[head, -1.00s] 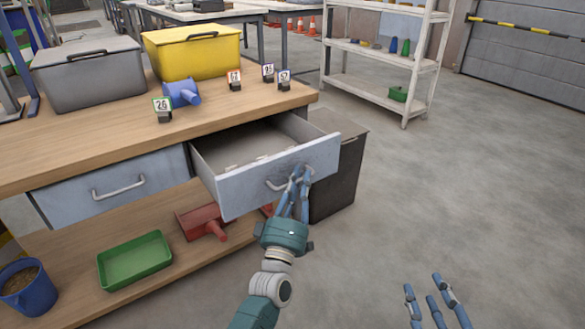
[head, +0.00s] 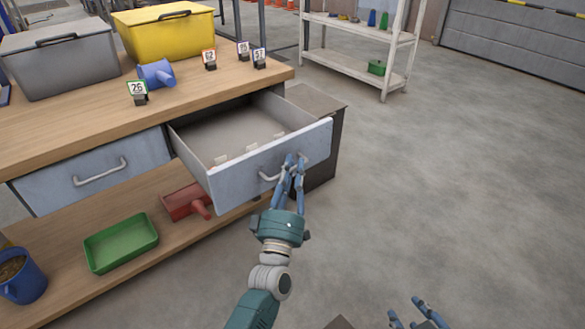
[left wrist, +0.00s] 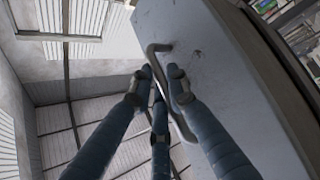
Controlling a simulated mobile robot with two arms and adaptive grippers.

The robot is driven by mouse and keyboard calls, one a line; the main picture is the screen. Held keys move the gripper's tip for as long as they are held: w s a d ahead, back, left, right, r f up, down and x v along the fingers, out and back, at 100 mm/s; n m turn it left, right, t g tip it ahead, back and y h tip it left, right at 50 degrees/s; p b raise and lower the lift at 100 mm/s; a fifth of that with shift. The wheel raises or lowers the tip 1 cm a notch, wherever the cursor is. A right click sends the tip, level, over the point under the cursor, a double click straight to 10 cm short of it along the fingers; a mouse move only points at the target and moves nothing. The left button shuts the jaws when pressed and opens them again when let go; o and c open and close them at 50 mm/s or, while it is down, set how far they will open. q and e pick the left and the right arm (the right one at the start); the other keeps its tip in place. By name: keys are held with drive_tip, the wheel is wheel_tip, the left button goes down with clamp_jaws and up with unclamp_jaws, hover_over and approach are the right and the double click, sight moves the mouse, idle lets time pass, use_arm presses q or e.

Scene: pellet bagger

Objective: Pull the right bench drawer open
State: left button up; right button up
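The right bench drawer (head: 240,180) stands well open, its pale grey front pulled out past the wooden bench top. Its bar handle (head: 268,176) is partly hidden by my left gripper (head: 294,162). In the left wrist view, the blue fingers of the left gripper (left wrist: 159,78) close around the bent metal handle (left wrist: 184,128), with the drawer front (left wrist: 225,75) beside them. My right gripper (head: 420,308) is at the bottom edge of the head view, fingers spread and empty, away from the bench and partly cut off.
The left drawer (head: 95,180) is shut. A few small pale pieces lie in the open drawer. A grey bin (head: 65,65), a yellow bin (head: 165,40) and a blue scoop (head: 155,73) stand on the bench. A dark cabinet (head: 325,150) is right of the drawer. Floor to the right is clear.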

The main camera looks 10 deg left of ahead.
use_arm(q)
drive_tip(key=shift+o, duration=0.4)
drive_tip(key=v, duration=1.2)
drive_tip(key=shift+a, duration=0.1)
